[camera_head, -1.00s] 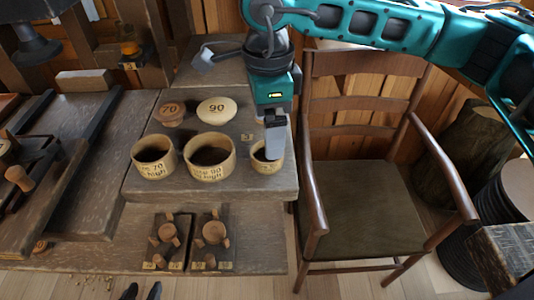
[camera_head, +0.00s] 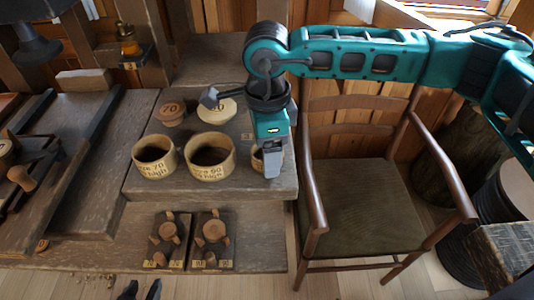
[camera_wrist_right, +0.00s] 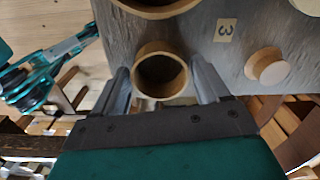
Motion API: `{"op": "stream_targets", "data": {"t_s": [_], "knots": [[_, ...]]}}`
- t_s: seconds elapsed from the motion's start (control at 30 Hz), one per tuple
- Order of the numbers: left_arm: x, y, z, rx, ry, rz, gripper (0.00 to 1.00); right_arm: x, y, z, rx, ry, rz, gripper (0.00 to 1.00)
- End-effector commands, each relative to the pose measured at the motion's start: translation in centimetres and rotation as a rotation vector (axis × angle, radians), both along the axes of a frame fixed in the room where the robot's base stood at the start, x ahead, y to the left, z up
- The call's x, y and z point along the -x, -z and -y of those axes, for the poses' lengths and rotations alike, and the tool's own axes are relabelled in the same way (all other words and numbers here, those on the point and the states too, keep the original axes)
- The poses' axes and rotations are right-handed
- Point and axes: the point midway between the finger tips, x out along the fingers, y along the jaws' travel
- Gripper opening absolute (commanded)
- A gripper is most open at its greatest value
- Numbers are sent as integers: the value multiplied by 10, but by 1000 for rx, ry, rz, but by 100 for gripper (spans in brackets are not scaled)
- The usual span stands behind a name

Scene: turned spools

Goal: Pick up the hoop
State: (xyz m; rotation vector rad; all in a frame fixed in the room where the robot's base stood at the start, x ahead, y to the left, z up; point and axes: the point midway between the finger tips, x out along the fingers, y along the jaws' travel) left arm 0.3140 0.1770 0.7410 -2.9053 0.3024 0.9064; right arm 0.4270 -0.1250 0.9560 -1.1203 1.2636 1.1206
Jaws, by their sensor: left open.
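The hoop is the smallest of three pale wooden rings, at the right end of the row. In the head view the hoop (camera_head: 257,160) is mostly hidden behind my right gripper (camera_head: 272,168). In the right wrist view the hoop (camera_wrist_right: 161,92) shows whole, seen from above, its opening dark. My right gripper (camera_wrist_right: 163,86) is open there, one finger on each side of the hoop; I cannot tell whether they touch it. My left gripper (camera_head: 141,290) shows as two dark, spread fingertips at the bottom edge, open and empty, far from the hoop.
The ring marked 70 (camera_head: 154,158) and the larger ring (camera_head: 210,157) stand left of the hoop. Two round wooden pieces (camera_head: 171,114) (camera_head: 216,109) lie behind them. Spool fixtures (camera_head: 212,235) stand in front. A chair (camera_head: 365,215) stands right of the bench.

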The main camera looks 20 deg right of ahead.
Motion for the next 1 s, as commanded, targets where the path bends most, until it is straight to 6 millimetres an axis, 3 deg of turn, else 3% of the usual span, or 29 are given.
{"op": "stream_targets", "data": {"t_s": [0.07, 0.4, 0.77, 1.0], "knots": [[0, 0, 0, 0, 0, 0, 43, 0, 0, 0, 0, 0, 0, 67], [-1, 0, 0, 0, 0, 1, 43, 0, 0, 0, 0, 0, 0, 34], [-2, -1, 0, 1, 0, 4, 43, -1, -6, 0, -1, 0, 2, 33], [-2, -1, 0, 1, 0, 4, 43, -1, -39, 0, -1, 1, 5, 33]]}}
